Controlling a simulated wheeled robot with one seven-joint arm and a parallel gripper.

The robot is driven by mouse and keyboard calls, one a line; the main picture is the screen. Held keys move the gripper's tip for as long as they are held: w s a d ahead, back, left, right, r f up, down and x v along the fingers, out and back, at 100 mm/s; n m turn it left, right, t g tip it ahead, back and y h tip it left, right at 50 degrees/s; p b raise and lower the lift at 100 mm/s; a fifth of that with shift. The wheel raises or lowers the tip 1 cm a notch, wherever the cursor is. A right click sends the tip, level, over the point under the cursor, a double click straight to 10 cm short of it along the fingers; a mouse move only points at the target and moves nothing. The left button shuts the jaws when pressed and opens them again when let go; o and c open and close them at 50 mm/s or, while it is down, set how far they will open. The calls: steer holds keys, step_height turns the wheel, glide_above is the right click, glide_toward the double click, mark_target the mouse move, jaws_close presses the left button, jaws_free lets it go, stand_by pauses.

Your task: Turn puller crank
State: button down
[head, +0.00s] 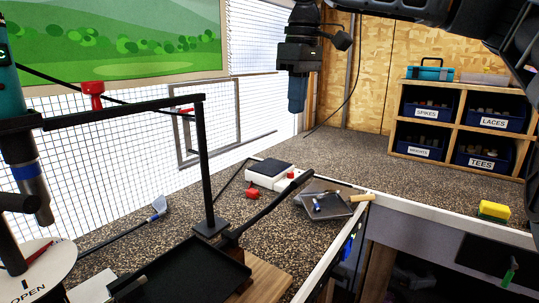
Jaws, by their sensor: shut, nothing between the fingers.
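My gripper (297,96) hangs in the upper middle of the head view, pointing down. Its fingers are together and it holds nothing. It appears above the bench, apart from everything on it. A black bar frame (206,165) with an upright post stands at the left middle. A slanted black bar (268,208) runs up to the right from near its foot. A red knob (251,191) shows beside this bar, and another red knob (291,175) shows near its upper end. I cannot tell for certain which part is the puller crank.
A white box with a dark top (270,172) and a grey tray (325,207) lie on the speckled bench. A black tray (185,272) is at the front. A wooden cubby (398,132) with blue bins stands back right, near a yellow sponge (494,210). The bench's back middle is clear.

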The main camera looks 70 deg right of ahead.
step_height(320, 180, down, 13)
steer(key=s+p, duration=0.1)
steer(key=shift+a, duration=0.25)
stand_by(0.3)
steer(key=shift+s, duration=0.15)
steer(key=shift+s+a+t, duration=0.1)
steer(key=shift+s+t, duration=0.2)
steer(key=shift+f, duration=0.15)
